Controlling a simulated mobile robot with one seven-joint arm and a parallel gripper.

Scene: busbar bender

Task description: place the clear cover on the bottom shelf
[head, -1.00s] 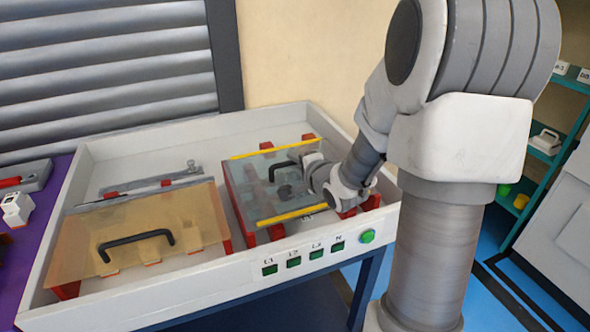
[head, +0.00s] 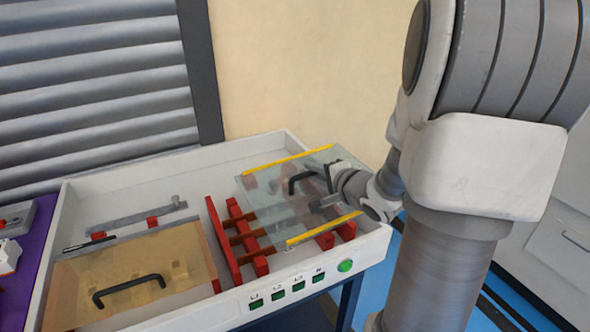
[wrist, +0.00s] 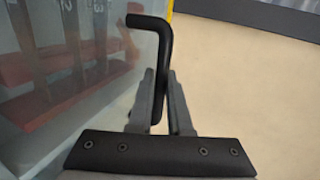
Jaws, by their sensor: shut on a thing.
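The clear cover (head: 322,212) is a see-through sheet with yellow strips along two edges and a black handle. In the head view it is above the right part of the white tray, shifted right of the red supports (head: 222,245). My gripper (head: 328,200) is at the handle, partly hidden by the wrist. In the wrist view my gripper (wrist: 160,100) is shut on the black handle (wrist: 150,22), with the clear sheet (wrist: 75,60) to the left. The bottom shelf cannot be made out in the head view.
The white tray (head: 110,190) has raised walls, with green labelled blocks and a green button (head: 345,266) on its front. An amber cover (head: 185,262) with a black handle lies at its left. A wall stands behind. Blue floor shows at the right.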

